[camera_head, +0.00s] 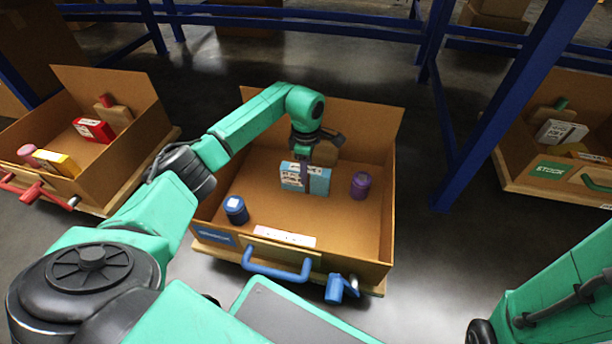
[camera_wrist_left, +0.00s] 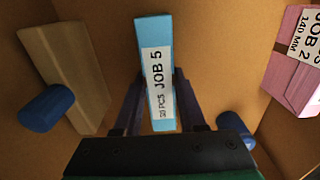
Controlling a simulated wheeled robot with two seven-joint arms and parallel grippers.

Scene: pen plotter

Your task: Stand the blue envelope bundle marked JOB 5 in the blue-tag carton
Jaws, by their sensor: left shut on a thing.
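The blue envelope bundle (camera_head: 305,179) is upright inside the blue-tag carton (camera_head: 350,243). Its white JOB 5 label shows in the wrist view, where the bundle (camera_wrist_left: 153,40) stands between my fingers. My left gripper (camera_head: 307,165) reaches down into the carton and is shut on the bundle. I cannot tell whether the bundle's lower edge touches the carton floor. The carton's blue tag (camera_head: 214,237) is on its front wall at the left. My right arm shows at the lower right, but its gripper is out of view.
The carton also holds a blue jar (camera_head: 236,209), a purple jar (camera_head: 361,185) and a wooden block (camera_wrist_left: 72,75) with a blue knob. A pink bundle (camera_wrist_left: 297,65) marked JOB 2 shows in the wrist view. A green-tag carton (camera_head: 549,170) is at right.

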